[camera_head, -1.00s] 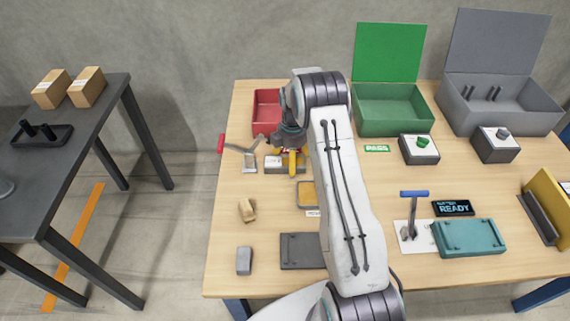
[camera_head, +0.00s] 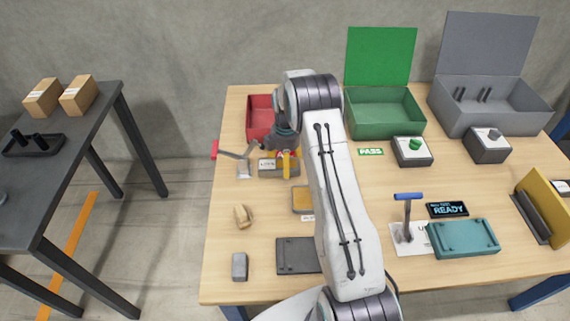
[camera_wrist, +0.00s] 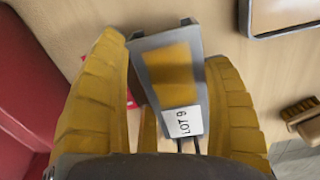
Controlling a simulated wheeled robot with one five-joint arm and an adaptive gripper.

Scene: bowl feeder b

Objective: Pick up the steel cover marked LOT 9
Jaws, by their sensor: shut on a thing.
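The steel cover (camera_head: 267,168) lies lengthwise left to right at the left of the wooden table, in front of the red bin. In the wrist view the grey cover (camera_wrist: 190,88) has a yellow patch and a white label reading LOT 9. My gripper (camera_head: 286,161) comes down over it from behind, its yellow fingers at the cover's right part. In the wrist view my gripper (camera_wrist: 165,70) has one finger on each side of the cover and is shut on it. I cannot tell whether the cover is clear of the tabletop.
A red bin (camera_head: 259,118) stands just behind the cover. A red-handled lever (camera_head: 235,155) is close on its left. A tan brush-like piece (camera_head: 242,216) and a dark plate (camera_head: 298,255) lie nearer. A green open box (camera_head: 385,112) stands to the right.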

